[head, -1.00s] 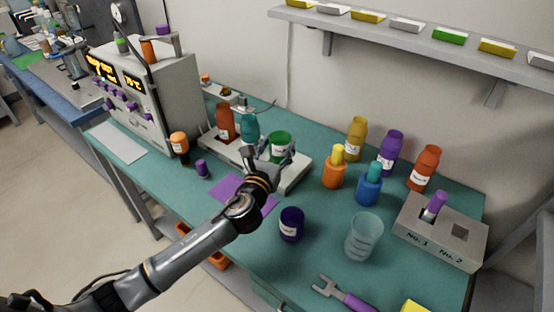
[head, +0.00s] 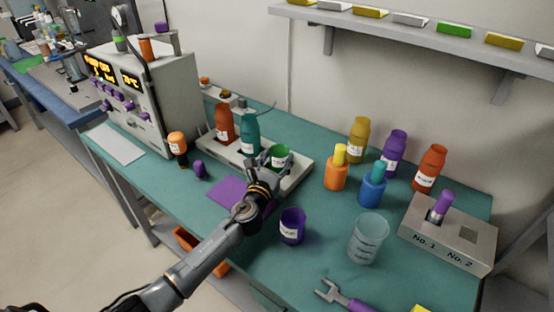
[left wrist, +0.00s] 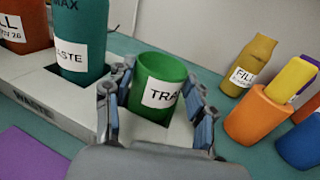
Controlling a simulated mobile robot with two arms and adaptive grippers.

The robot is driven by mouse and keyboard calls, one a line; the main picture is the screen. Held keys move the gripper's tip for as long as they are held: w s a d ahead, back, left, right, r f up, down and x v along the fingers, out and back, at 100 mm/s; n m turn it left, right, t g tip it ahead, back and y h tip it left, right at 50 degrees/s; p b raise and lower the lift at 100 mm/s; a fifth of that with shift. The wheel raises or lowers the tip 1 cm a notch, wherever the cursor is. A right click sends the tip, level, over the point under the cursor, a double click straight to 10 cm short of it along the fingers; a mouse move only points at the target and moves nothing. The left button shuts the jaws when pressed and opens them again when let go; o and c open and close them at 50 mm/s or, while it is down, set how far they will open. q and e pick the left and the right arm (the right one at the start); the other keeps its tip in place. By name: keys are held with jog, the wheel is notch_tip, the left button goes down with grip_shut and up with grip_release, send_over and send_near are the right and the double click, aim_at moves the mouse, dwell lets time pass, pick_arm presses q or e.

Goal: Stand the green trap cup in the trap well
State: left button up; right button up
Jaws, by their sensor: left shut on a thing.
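The green trap cup (head: 279,153) is held by my left gripper (head: 270,170) over the right end of the pale rack (head: 299,175). In the left wrist view the green cup (left wrist: 158,84) stands roughly upright between the two fingers (left wrist: 156,115), with its "TRA…" label facing the camera. The gripper is shut on it. My right gripper is out of view.
An orange-red bottle (head: 225,122) and a teal bottle (head: 250,134) stand in the rack left of the cup. A purple cup (head: 292,227), a clear beaker (head: 368,240) and an orange bottle (head: 336,174) stand nearby. A purple mat (head: 232,194) lies in front of the rack.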

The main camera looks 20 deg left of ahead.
pick_arm(q)
jog(key=shift+f, duration=0.15)
jog(key=o, duration=1.2)
jog(key=shift+r, duration=0.2)
jog(key=s, duration=1.2)
jog(key=shift+a, duration=0.25)
